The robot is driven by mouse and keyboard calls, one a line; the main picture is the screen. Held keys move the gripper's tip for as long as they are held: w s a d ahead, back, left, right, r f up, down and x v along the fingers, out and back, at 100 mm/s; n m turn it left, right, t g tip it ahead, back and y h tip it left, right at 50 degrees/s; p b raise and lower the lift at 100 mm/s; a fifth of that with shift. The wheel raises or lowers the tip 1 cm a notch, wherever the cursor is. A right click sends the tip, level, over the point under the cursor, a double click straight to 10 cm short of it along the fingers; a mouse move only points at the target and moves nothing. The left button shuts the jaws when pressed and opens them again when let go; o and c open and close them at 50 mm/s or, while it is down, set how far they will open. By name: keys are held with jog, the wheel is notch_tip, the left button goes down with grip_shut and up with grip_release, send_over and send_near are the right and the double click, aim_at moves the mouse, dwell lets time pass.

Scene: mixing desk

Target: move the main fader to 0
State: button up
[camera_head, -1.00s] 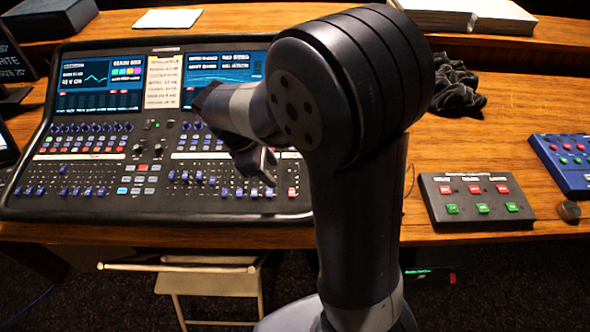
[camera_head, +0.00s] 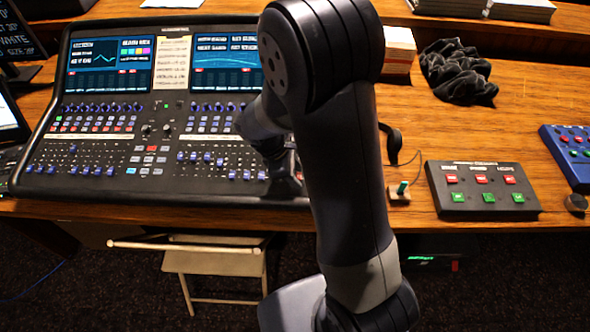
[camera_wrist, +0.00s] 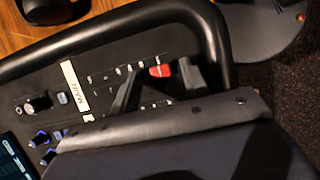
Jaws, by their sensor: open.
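The mixing desk (camera_head: 110,190) stands at the left of the table. In the wrist view, a white strip marked MAIN (camera_wrist: 74,87) lies beside a fader track with scale marks. A red fader cap (camera_wrist: 160,71) shows on that track, close by the fingers. My gripper (camera_wrist: 157,85) is open, low over the panel, with one dark finger to each side of the cap. I cannot tell whether either finger touches it.
A black button box (camera_head: 480,212) and a blue one (camera_head: 572,155) lie to the right. A small block with a green lever (camera_head: 399,191) sits beside my arm. A crumpled black cloth (camera_head: 458,72) lies behind. A folding chair (camera_head: 213,262) stands in front of the table.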

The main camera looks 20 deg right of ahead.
jog(key=shift+c, duration=0.2)
grip_shut()
dwell(0.4)
